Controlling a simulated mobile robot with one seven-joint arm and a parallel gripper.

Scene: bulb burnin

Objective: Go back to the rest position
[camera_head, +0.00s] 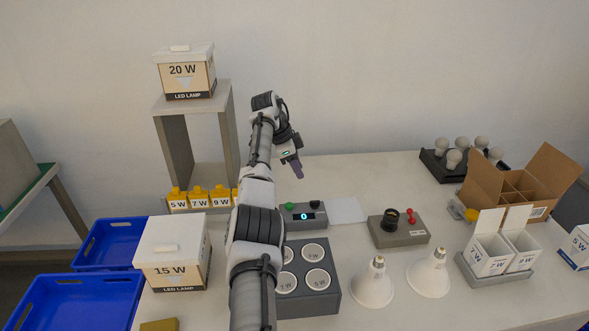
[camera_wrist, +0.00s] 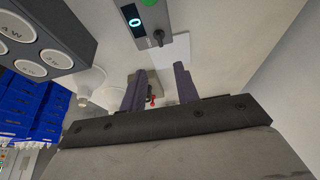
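My arm reaches up over the middle of the table in the head view. My gripper (camera_head: 297,168) hangs in the air above the back of the table, above the grey meter box with a lit display (camera_head: 304,216). In the wrist view my gripper (camera_wrist: 158,90) shows two purple fingers held apart with nothing between them. The meter box also shows at the top of the wrist view (camera_wrist: 148,22), with a white pad (camera_wrist: 172,54) beside it. My arm hides part of the grey holder with round labelled sockets (camera_head: 322,300).
A shelf (camera_head: 175,140) bears a 20 W box (camera_head: 185,72). A 15 W box (camera_head: 173,252) and blue bins (camera_head: 85,300) stand left. Two white lamps (camera_head: 373,283) (camera_head: 430,272), a socket box (camera_head: 400,235), a cardboard box (camera_head: 522,190) and small cartons (camera_head: 490,256) stand right.

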